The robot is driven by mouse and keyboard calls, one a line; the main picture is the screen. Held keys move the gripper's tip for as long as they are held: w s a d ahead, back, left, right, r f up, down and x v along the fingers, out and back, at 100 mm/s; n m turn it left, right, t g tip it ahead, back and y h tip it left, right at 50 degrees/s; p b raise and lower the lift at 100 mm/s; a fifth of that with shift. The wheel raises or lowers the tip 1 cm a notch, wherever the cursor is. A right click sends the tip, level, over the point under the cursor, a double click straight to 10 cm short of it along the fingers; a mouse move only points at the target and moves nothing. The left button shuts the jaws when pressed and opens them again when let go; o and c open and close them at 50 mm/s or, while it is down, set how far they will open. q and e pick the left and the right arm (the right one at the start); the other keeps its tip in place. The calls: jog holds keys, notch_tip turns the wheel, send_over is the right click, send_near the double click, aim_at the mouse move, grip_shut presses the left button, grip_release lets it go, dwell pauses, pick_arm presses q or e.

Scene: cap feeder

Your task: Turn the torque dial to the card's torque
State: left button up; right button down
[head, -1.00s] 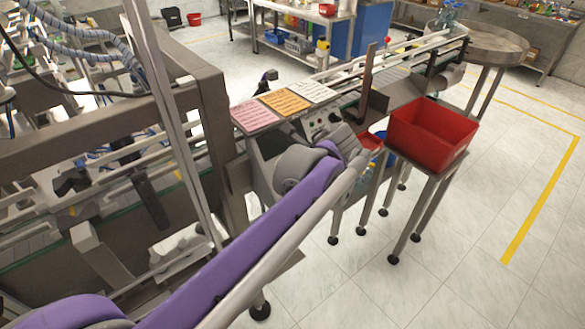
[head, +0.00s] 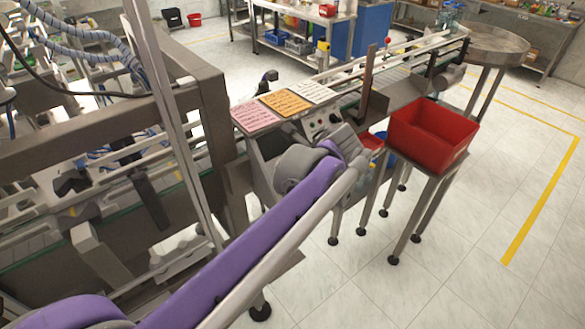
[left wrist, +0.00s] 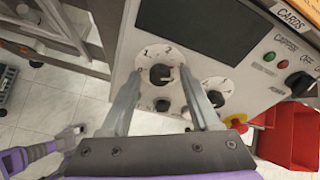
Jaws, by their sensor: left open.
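In the left wrist view a grey panel carries a dial with a black knob (left wrist: 161,74) on a white scale; the figures 1 and 2 show above it. A second black-knobbed dial (left wrist: 216,98) sits to its right. My left gripper (left wrist: 160,80) is open, its two fingers on either side of the left dial's knob; I cannot tell whether they touch it. Pink (head: 254,115), orange (head: 285,103) and white (head: 313,91) cards lie on the panel's top in the head view; their writing is too small to read. My right gripper is not in view.
A yellow-based stop button (left wrist: 236,122) and small push buttons sit near the dials. A red bin (head: 432,135) stands on a stand right of the panel. A conveyor runs behind. Metal machine framing (head: 215,130) stands close on the left.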

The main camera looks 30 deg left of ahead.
pick_arm(q)
jog(key=v, duration=1)
jog(key=shift+d+r, duration=0.2)
jog(key=shift+r, duration=0.1)
jog(key=s+d+f+n+h, duration=0.1)
jog(key=s+f+n+h, duration=0.2)
jog(key=s+f+n, duration=0.5)
jog(key=s+d+f+n+t+h, duration=0.1)
jog(key=s+f+n+h, duration=0.3)
jog(key=s+f+n, duration=0.5)
notch_tip(320, 180, down, 7)
jog(key=shift+s+d+r+h, duration=0.2)
jog(key=shift+d+h, duration=0.1)
jog(key=shift+d, duration=0.4)
